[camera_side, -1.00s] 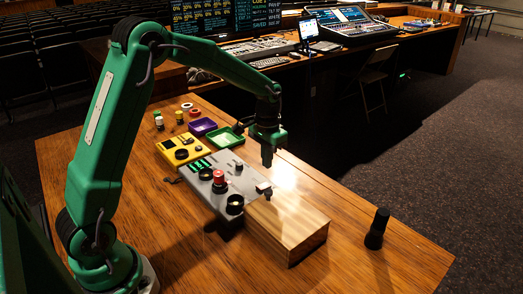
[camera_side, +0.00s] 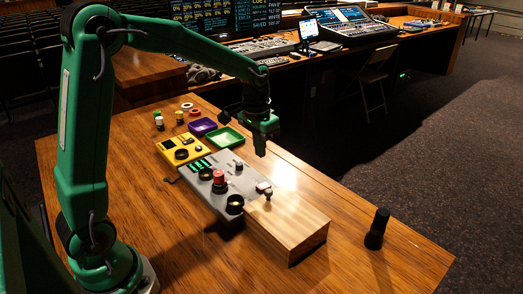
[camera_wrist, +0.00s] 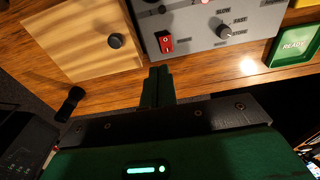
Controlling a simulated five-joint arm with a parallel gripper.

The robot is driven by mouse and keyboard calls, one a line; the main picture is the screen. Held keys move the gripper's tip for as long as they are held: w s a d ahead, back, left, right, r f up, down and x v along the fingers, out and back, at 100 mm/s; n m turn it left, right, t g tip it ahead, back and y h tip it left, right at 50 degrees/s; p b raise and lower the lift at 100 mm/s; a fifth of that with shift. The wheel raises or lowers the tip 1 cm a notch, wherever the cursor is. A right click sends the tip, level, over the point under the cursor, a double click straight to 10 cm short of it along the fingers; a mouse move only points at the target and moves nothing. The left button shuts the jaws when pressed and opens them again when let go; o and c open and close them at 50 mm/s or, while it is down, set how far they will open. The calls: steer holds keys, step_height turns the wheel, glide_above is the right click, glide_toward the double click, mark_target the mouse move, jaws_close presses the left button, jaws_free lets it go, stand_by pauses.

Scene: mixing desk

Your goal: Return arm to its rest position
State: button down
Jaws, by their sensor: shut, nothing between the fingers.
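My green arm reaches over the desk from the left in the side view. In the wrist view the shut fingers (camera_wrist: 158,76) show at the centre, near the desk's edge. The panel (camera_wrist: 215,25) there shows a red rocker switch (camera_wrist: 165,42) and a knob with marks for slow, fast and store. No marker of the rest position shows.
A wooden block (camera_side: 290,222) adjoins the panel. A black upright object (camera_side: 376,230) stands at the right. A yellow box (camera_side: 180,149), a purple tray (camera_side: 203,126) and a green tray (camera_side: 224,139) stand behind the panel. The desk's front right is mostly clear.

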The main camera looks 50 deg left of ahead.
steer(key=s+d+r+t, duration=0.2)
steer(key=s+r, duration=0.2)
steer(key=s, duration=0.6)
steer(key=s+d+r+t, duration=0.2)
steer(key=s+r, duration=0.2)
steer(key=s, duration=0.7)
steer(key=shift+t, duration=0.3)
